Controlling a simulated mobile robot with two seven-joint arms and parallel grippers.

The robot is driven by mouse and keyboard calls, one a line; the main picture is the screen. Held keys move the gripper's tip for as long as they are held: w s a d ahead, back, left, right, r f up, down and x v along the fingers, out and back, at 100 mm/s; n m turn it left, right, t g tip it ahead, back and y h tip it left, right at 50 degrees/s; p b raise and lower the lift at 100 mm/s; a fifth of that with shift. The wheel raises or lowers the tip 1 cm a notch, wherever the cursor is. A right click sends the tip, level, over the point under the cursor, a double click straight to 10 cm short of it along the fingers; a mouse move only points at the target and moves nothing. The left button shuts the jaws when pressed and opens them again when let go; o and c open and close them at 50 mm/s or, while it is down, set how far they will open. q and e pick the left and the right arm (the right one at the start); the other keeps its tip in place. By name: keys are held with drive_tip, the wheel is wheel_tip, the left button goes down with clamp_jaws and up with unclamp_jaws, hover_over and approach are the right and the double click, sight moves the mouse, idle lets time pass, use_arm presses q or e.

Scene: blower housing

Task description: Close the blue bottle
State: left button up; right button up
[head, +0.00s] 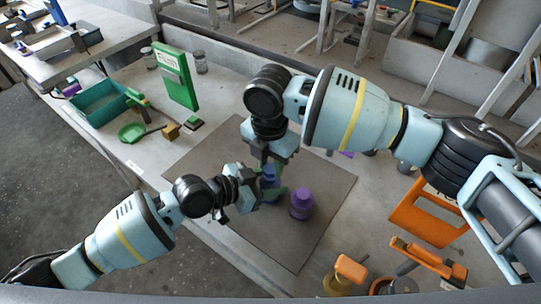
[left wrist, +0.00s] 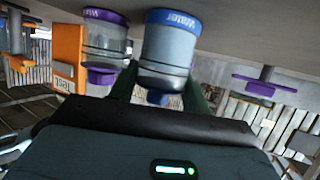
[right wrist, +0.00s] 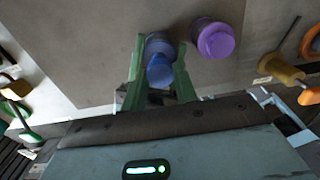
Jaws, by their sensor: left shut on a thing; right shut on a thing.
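The blue bottle (head: 269,184) stands upright on the grey mat, mostly hidden by my grippers in the head view. In the left wrist view the blue bottle (left wrist: 168,45) appears upside down, clear with a blue "Water" band. My left gripper (left wrist: 160,88) is shut around the bottle from the side. The blue cap (right wrist: 160,72) is at the bottle's mouth, and my right gripper (right wrist: 160,74) is shut on it from above. The cap looks in line with the bottle; I cannot tell how tightly it sits.
A purple-capped bottle (head: 302,203) stands close beside on the mat (head: 300,245). A green bin (head: 98,108), green box (head: 176,78) and green tool (head: 132,132) are at the left. Orange items (head: 425,210) lie at the right. The mat's front part is clear.

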sight(265, 183)
idle(0.5)
drive_tip(key=shift+f, duration=0.85)
drive_tip(key=shift+f, duration=0.5)
drive_tip(key=o, duration=1)
drive_tip(key=shift+a+r, duration=0.1)
drive_tip(key=shift+a, duration=0.05)
